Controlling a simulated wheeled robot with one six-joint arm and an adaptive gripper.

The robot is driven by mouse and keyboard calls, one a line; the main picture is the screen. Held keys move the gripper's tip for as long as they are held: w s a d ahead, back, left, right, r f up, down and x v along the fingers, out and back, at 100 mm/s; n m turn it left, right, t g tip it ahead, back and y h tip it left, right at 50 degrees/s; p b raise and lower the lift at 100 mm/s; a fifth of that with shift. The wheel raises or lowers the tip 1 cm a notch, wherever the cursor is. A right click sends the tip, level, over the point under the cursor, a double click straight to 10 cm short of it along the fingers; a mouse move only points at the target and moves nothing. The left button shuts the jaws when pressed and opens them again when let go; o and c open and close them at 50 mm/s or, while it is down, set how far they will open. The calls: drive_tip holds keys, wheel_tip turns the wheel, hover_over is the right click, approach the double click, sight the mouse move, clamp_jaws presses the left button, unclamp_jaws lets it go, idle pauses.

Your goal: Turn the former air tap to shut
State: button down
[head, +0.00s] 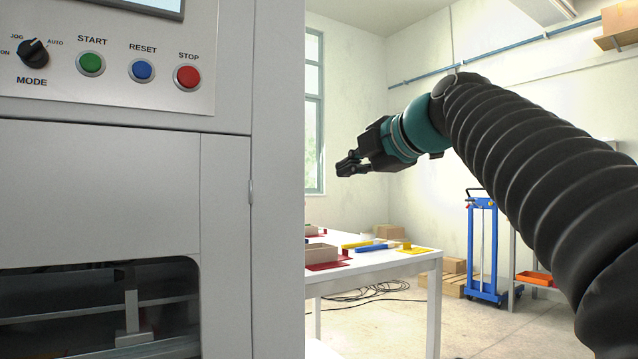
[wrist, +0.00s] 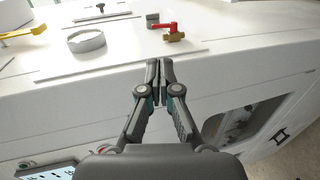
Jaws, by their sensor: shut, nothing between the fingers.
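A small tap with a red handle and a brass body (wrist: 173,33) sits on the white top of the machine in the wrist view. Its red lever points to the left in the picture, above the brass body. My gripper (wrist: 160,68) is shut and empty, its fingertips at the near edge of that top, below and slightly left of the tap and apart from it. In the head view my gripper (head: 347,165) is in the air right of the grey machine cabinet; the tap is not seen there.
On the machine top are a yellow part (wrist: 22,31), a round grey ring (wrist: 86,41) and a dark block (wrist: 152,17). The cabinet front has a mode knob (head: 33,53) and a red stop button (head: 187,76). A white table (head: 395,262) and blue trolley (head: 482,245) stand behind.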

drive_tip(key=p+x, duration=0.3)
drive_tip(key=x, duration=1.1)
drive_tip(key=shift+r, duration=0.15)
drive_tip(key=shift+w+a+r+b, duration=0.35)
drive_tip(key=shift+w+a, duration=0.05)
drive_tip(key=shift+w, duration=0.25)
